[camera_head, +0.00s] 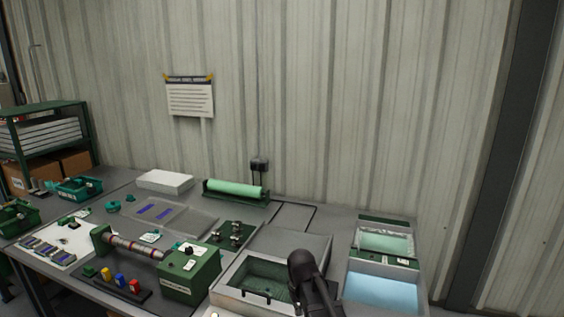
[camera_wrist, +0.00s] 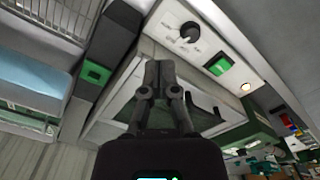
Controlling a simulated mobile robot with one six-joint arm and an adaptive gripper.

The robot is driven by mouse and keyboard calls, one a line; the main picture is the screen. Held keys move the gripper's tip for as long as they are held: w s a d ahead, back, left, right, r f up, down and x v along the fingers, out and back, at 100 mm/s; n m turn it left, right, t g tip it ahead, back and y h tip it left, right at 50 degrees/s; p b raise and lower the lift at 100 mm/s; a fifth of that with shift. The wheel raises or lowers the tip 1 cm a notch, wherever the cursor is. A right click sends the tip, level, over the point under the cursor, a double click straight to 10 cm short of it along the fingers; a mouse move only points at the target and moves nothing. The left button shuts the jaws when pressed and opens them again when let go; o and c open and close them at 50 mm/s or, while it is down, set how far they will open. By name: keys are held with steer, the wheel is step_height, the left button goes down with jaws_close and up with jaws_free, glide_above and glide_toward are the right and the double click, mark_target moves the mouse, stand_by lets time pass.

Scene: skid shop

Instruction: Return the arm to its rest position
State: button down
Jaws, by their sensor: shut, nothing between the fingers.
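My gripper (camera_wrist: 160,75) is in the middle of the wrist view, its dark fingers together and empty. It points at a grey-framed tank with a control panel (camera_wrist: 185,55), apart from it as far as I can tell. The panel carries a black knob (camera_wrist: 190,31) and a green switch (camera_wrist: 218,65). In the head view, a dark part of my arm (camera_head: 308,282) rises at the bottom, in front of a grey tank with a green basket (camera_head: 255,275). The fingers cannot be made out there.
Right of my arm stands a tray of light blue liquid (camera_head: 383,291). To the left, a green machine with a roller (camera_head: 190,272) and small coloured bottles (camera_head: 120,280) stand on the bench. A corrugated wall (camera_head: 330,110) closes the back. A green shelf (camera_head: 45,115) stands far left.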

steer(key=s+d+m, duration=0.3)
steer(key=s+d, duration=0.8)
steer(key=d, duration=0.1)
steer(key=shift+m, duration=0.4)
